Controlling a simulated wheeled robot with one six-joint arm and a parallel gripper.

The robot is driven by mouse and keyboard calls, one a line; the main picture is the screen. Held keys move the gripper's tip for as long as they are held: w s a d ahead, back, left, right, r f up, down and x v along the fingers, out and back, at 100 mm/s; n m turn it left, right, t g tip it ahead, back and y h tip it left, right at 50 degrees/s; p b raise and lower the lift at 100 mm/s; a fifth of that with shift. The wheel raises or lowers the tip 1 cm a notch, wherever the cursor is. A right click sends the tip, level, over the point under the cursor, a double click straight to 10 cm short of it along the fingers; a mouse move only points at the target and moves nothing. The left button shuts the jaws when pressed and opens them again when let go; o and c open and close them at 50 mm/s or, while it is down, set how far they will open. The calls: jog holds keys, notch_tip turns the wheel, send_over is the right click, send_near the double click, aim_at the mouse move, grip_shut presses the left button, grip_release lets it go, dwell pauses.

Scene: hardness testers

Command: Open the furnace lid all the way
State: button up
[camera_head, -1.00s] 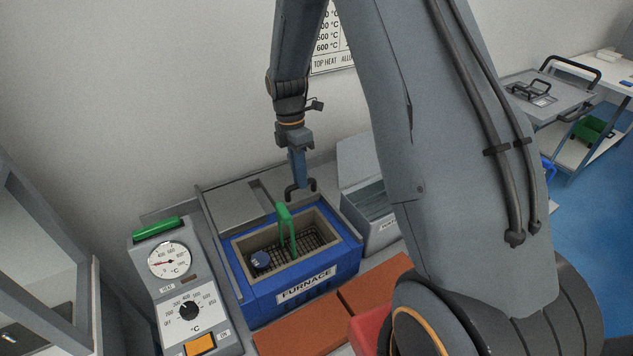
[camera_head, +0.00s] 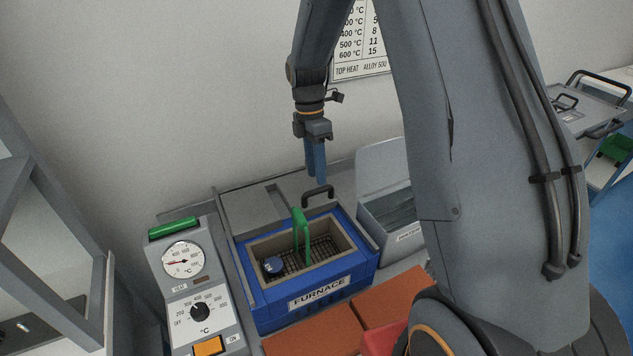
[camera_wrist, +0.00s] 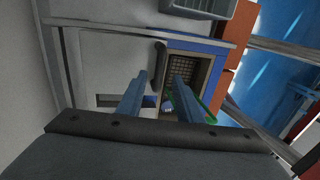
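The blue furnace (camera_head: 313,292) has its chamber uncovered. Its grey flat lid (camera_head: 245,207) lies behind the opening, slid back toward the wall, with a dark bar handle (camera_head: 318,194) near its front edge. In the wrist view the lid (camera_wrist: 115,55) and handle (camera_wrist: 160,60) show beyond the fingers. My gripper (camera_head: 316,180) has blue fingers pointing down just above the handle and apart from it. In the wrist view my gripper (camera_wrist: 160,82) is open and empty, its two fingers well apart.
A wire basket with a green handle (camera_head: 302,235) and a round blue-grey piece (camera_head: 273,265) sits in the chamber. A control box (camera_head: 199,290) stands left, a grey open-lidded tank (camera_head: 392,221) right. Orange bricks (camera_head: 320,334) lie in front; a wall chart (camera_head: 362,45) hangs behind.

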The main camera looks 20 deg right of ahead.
jog(key=r, duration=0.2)
jog(key=r+b, duration=0.1)
jog(key=r, duration=0.1)
jog(key=shift+w, duration=0.35)
jog(key=s+m+t, duration=0.3)
jog(key=s+m, duration=1.6)
jog(key=s, duration=0.1)
jog(key=shift+s+a+r+m+t, duration=0.3)
jog(key=shift+s+a+r+m, duration=0.1)
jog(key=shift+a, duration=0.05)
